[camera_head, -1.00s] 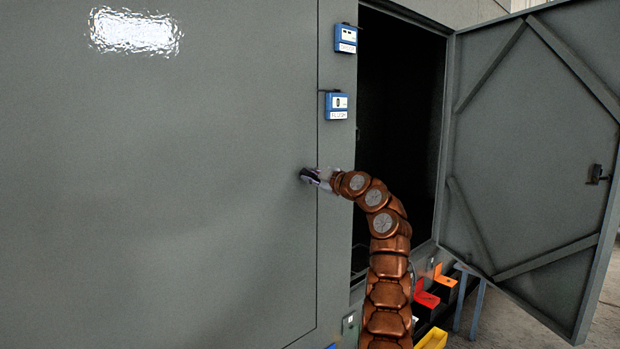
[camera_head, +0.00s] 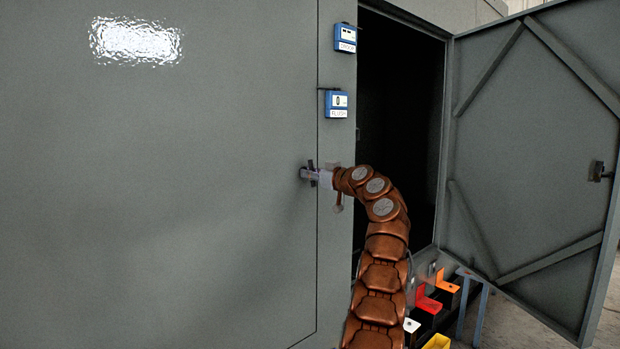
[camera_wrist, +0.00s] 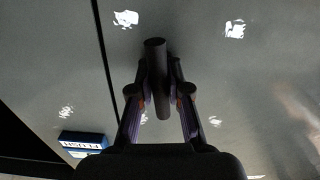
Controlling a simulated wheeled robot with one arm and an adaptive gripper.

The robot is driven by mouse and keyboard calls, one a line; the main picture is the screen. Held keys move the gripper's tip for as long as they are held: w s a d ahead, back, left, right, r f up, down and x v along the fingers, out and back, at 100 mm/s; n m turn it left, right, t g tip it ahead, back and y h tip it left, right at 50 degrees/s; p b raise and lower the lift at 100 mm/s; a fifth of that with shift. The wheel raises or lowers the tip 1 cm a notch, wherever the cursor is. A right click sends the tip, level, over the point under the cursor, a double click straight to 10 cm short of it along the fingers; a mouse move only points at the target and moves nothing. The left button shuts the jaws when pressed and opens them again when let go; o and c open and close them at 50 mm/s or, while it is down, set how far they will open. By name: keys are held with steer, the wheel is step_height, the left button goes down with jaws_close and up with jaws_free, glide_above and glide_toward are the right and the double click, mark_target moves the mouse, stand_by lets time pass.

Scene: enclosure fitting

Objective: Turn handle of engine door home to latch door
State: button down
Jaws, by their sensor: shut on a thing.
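The engine door (camera_head: 170,200) is the large grey panel on the left in the head view. It lies in line with its frame, with a thin dark seam along its right edge. Its dark handle (camera_wrist: 157,80) is a round bar in the middle of the wrist view. My gripper (camera_head: 310,174) reaches the door near that seam from the right. In the wrist view my gripper's fingers (camera_wrist: 158,92) are shut on the handle, one on each side. In the head view the fingers and wrist hide most of the handle.
Two blue boxes are on the frame, an upper one (camera_head: 345,38) and a lower one (camera_head: 337,104) labelled "FLUSH". A second door (camera_head: 530,150) stands wide open at right beside a dark opening (camera_head: 400,120). Coloured bins (camera_head: 428,305) sit low at right.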

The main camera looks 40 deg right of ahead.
steer(key=m+p, duration=0.1)
steer(key=m, duration=0.3)
steer(key=shift+w+m, duration=0.1)
steer(key=shift+m, duration=0.2)
steer(key=shift+m+p, duration=0.75)
steer(key=shift+m, duration=0.95)
steer(key=c, duration=0.8)
jaws_free()
steer(key=s, duration=1.2)
steer(key=shift+a, duration=0.15)
